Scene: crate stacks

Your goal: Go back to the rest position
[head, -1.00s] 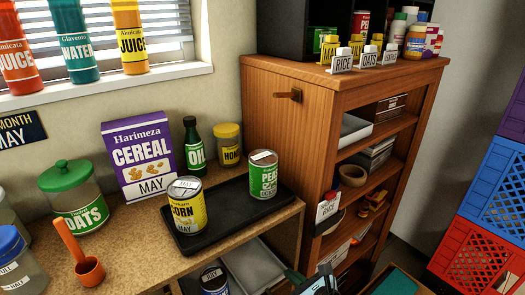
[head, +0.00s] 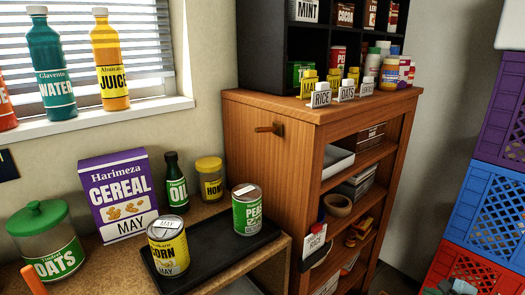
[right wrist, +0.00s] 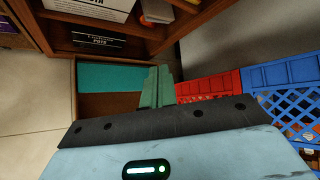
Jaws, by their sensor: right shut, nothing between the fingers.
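My right gripper (head: 452,287) just shows at the bottom edge of the head view, in front of the red crate. In the right wrist view its two green fingers (right wrist: 157,87) are together with nothing between them. My left gripper is in neither view.
A wooden cabinet (head: 262,155) stands beside a counter with a corn can (head: 168,247) and peas can (head: 247,215) on a black tray (head: 205,270). Stacked purple (head: 505,115), blue (head: 490,210) and red crates (head: 465,268) stand at right.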

